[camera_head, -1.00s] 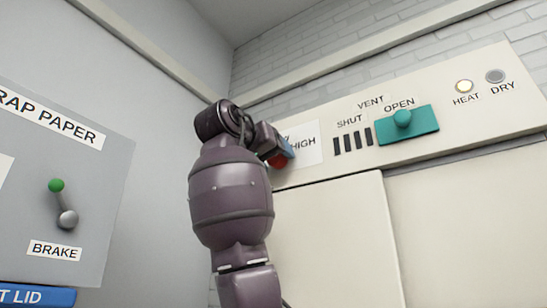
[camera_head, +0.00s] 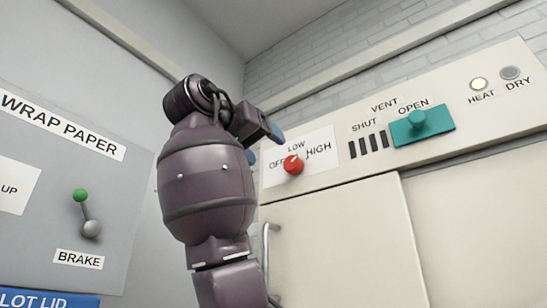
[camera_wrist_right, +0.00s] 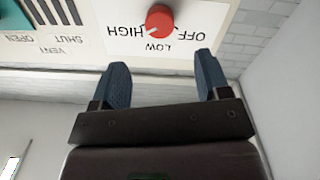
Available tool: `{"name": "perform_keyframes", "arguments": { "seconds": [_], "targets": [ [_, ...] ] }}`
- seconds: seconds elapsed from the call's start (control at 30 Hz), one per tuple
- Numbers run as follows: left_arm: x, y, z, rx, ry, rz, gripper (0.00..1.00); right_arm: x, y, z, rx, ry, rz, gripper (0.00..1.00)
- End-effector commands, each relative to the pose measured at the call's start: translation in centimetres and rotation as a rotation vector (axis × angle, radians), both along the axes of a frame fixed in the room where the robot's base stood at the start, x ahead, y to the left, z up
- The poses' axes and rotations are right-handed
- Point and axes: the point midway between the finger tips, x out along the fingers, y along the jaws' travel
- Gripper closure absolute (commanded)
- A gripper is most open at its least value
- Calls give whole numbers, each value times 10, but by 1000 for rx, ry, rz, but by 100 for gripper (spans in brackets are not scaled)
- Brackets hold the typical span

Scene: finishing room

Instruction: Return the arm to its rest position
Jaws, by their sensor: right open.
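My right arm rises in the middle of the head view, and its right gripper (camera_head: 263,142) is near the red knob at the panel's left end. In the right wrist view the right gripper (camera_wrist_right: 163,85) shows two blue fingers spread apart with nothing between them. The red knob (camera_head: 293,165) sits on a white plate marked OFF, LOW and HIGH. In the right wrist view the knob (camera_wrist_right: 159,19) lies beyond the fingertips, apart from them. My left gripper is in neither view.
The cream panel also carries a teal VENT slider (camera_head: 422,126) at the OPEN side and a lit HEAT lamp (camera_head: 479,84). A cabinet door with a metal handle (camera_head: 267,250) is below. At left, a grey WRAP PAPER panel (camera_head: 130,190) has a green-tipped BRAKE lever (camera_head: 85,210).

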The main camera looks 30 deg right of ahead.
Motion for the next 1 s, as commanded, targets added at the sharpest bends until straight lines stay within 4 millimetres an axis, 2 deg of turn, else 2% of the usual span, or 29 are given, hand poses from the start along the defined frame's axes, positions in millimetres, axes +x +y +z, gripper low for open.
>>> {"name": "perform_keyframes", "arguments": {
  "seconds": [0.2,0.8,1.0],
  "targets": [
    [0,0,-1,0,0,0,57,-4,10,-1,1,0,0,31],
    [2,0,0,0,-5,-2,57,-4,10,0,-1,-5,0,31],
    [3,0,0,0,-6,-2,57,2,15,21,-116,-66,59,31]
  ]
}}
